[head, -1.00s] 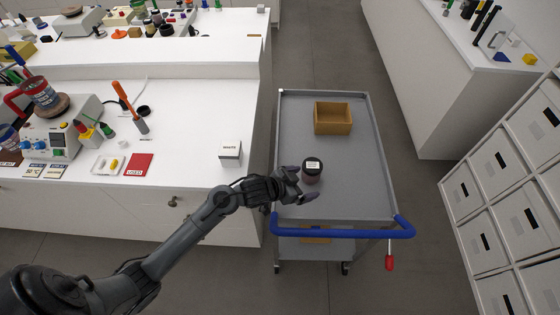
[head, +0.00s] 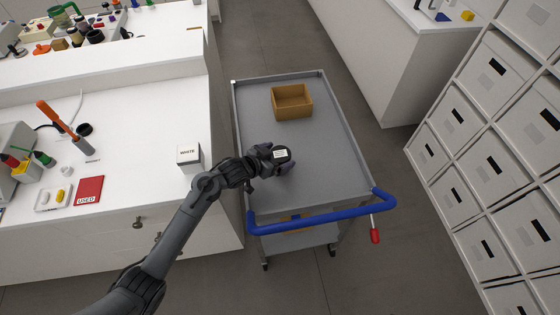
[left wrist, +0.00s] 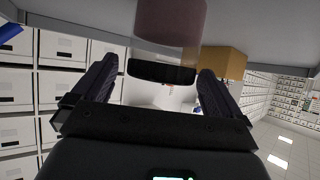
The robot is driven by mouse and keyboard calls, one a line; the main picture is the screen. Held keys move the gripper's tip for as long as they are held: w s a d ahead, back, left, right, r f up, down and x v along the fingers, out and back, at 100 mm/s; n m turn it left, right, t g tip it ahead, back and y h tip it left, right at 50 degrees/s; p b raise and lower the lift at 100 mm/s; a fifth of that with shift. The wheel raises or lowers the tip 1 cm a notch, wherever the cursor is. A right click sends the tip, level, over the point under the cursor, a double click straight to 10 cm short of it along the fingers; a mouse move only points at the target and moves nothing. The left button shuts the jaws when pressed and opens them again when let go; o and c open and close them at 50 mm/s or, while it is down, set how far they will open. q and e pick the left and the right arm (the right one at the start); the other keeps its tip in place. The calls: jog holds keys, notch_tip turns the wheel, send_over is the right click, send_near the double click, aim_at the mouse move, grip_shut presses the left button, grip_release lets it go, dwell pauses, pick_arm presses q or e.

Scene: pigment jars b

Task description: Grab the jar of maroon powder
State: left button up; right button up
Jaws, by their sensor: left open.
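The jar (head: 283,155) stands on the grey cart's top, its dark lid with a white label facing up. In the left wrist view, which is upside down, the jar's dull maroon body (left wrist: 170,22) shows at the top with its black lid below. My left gripper (head: 280,163) is at the jar in the head view and hides part of its side. In the wrist view its two fingers (left wrist: 158,82) are spread apart, with the jar lined up between them. I cannot tell whether either finger touches it. My right gripper is not in view.
The grey cart (head: 325,165) has a blue handle (head: 320,219) at its near end. An open tan box (head: 292,102) sits farther back on it. A white box labelled WHITE (head: 188,157) is on the counter (head: 125,180) at left. Drawers (head: 480,140) stand at right.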

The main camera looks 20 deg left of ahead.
pick_arm(q)
jog(key=shift+b+x, duration=0.3)
jog(key=shift+x, duration=1.5)
jog(key=shift+w+r, duration=0.1)
jog(key=shift+r, duration=0.05)
jog(key=shift+c, duration=0.2)
jog(key=c, duration=0.9)
jog(key=shift+c, duration=0.5)
jog(key=shift+r, duration=0.15)
